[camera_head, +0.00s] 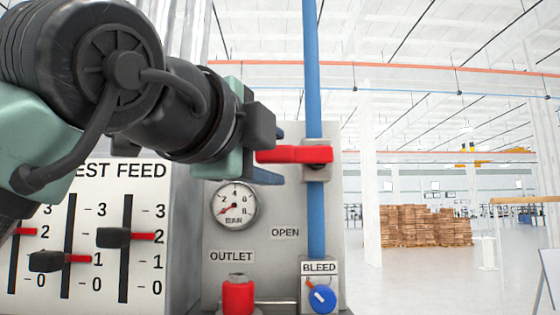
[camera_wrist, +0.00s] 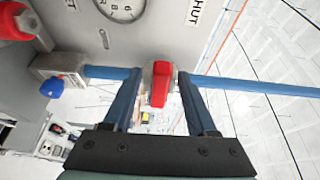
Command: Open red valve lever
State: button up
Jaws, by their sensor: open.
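The red valve lever (camera_head: 293,154) lies level across the blue vertical pipe (camera_head: 312,80), its handle pointing left toward my gripper (camera_head: 281,154). In the wrist view the lever (camera_wrist: 159,84) shows end-on between the two blue fingers of my gripper (camera_wrist: 160,77). The fingers are apart, one above and one below the handle in the head view, with gaps visible at both sides in the wrist view. An OPEN label (camera_head: 286,233) is on the panel below the lever. A SHUT label (camera_wrist: 194,12) shows in the wrist view.
The grey panel (camera_head: 270,205) behind carries a pressure gauge (camera_head: 236,205), a red outlet fitting (camera_head: 238,297) and a blue bleed knob (camera_head: 322,298). A slider board (camera_head: 90,240) stands left, partly under my arm. Right of the pipe is open floor, with boxes (camera_head: 425,226) far off.

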jog(key=shift+w, duration=0.15)
jog(key=shift+s+a+r, duration=0.1)
jog(key=shift+s+a, duration=0.1)
jog(key=shift+s, duration=0.2)
jog(key=shift+c, duration=0.3)
jog(key=shift+w, duration=0.1)
grip_shut()
jog(key=shift+d, duration=0.1)
dwell(0.5)
